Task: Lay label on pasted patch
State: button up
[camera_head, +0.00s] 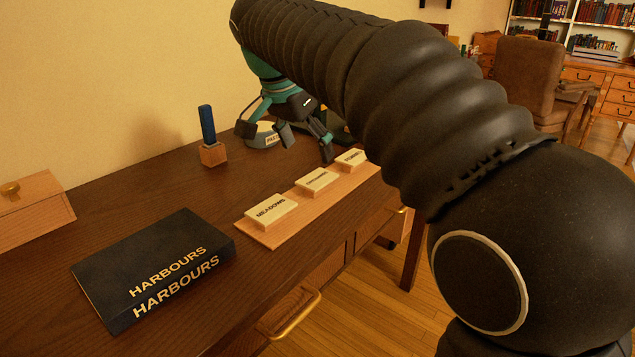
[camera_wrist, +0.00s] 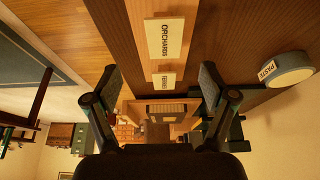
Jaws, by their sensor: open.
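Three cream labels lie in a row on a light wooden strip (camera_head: 285,228). The near one reads MEADOWS (camera_head: 270,211). The middle label (camera_head: 316,182) reads ORCHARDS in the wrist view (camera_wrist: 163,40). The far label (camera_head: 350,159) has small lettering, hard to read, and also shows in the wrist view (camera_wrist: 164,80). My gripper (camera_head: 306,142) is open and empty, above the desk near the far end of the strip. In the wrist view its fingers (camera_wrist: 160,82) stand wide apart. A dark box or book lettered HARBOURS (camera_head: 150,262) lies at the near left. I cannot make out a pasted patch.
A round pot marked PASTE (camera_wrist: 289,72) stands beyond my gripper, partly hidden in the head view (camera_head: 258,139). A blue-handled tool (camera_head: 207,125) stands in a wooden block (camera_head: 213,154). A wooden box (camera_head: 32,210) is at the left. The desk (camera_head: 135,190) is clear between them.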

aim_at(318, 178)
jog(key=shift+w+x, duration=0.15)
jog(key=shift+x, duration=1.7)
jog(key=shift+w+x, duration=0.15)
jog(key=shift+x, duration=1.7)
jog(key=shift+a, duration=0.2)
jog(key=c, duration=1)
jog(key=shift+r, duration=0.15)
